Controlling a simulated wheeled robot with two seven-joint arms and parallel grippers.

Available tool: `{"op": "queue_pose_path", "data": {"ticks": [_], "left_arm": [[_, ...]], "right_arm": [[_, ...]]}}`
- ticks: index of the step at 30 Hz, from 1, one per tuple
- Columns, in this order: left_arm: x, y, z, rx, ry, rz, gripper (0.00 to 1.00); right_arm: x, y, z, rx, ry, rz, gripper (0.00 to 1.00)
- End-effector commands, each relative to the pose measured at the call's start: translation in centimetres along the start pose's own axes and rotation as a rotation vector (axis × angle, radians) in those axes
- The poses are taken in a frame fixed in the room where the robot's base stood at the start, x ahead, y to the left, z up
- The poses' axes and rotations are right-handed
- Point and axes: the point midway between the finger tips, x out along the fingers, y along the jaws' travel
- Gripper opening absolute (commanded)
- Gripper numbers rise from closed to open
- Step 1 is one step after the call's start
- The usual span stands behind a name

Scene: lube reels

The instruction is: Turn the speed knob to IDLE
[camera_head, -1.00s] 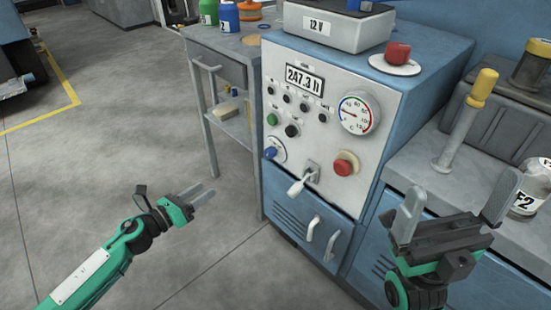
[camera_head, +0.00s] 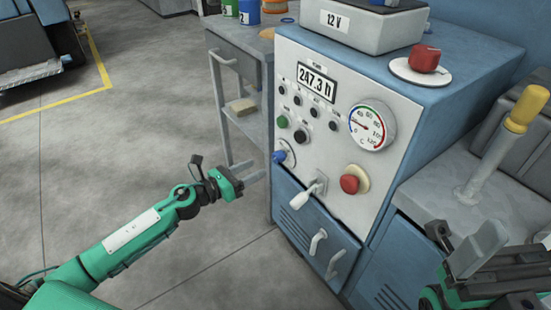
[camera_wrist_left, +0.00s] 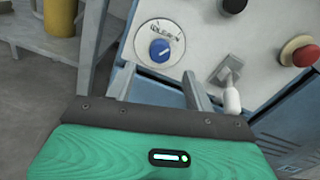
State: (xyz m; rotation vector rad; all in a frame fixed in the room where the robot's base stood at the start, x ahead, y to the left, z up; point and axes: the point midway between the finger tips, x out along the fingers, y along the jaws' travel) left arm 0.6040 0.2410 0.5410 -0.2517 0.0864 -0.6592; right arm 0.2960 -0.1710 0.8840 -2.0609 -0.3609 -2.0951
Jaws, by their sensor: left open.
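The speed knob (camera_head: 280,156) is a small blue knob on a round white dial at the panel's lower left. In the left wrist view the blue knob (camera_wrist_left: 160,50) has a white pointer mark, and the lettering around its dial is too blurred to read surely. My left gripper (camera_head: 257,171) is open and empty, just left of and below the knob, apart from it. In the left wrist view its two fingers (camera_wrist_left: 160,84) point toward the dial, with the knob beyond the gap. My right gripper (camera_head: 505,250) is open at the lower right, partly cut off.
A white lever (camera_head: 305,195) and a red button (camera_head: 350,184) sit right of the knob. The panel also has a gauge (camera_head: 372,127) and an hour display (camera_head: 317,83). A grey side table (camera_head: 240,50) stands behind at left. Floor left of the cabinet is clear.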

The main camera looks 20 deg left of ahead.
Motion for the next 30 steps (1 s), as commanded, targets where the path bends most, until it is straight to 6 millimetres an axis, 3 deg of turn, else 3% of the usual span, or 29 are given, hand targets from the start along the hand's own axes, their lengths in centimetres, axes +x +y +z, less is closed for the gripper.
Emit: {"op": "queue_pose_path", "data": {"ticks": [16,30], "left_arm": [[7.1,0.1,0.1,0.001,-0.002,0.000,0.53],[8.4,0.0,0.0,-0.001,0.000,0.001,0.53]], "right_arm": [[-0.1,0.0,-0.1,0.000,0.002,0.000,1.00],[0.3,0.0,-0.1,0.001,0.016,-0.004,1.00]]}}
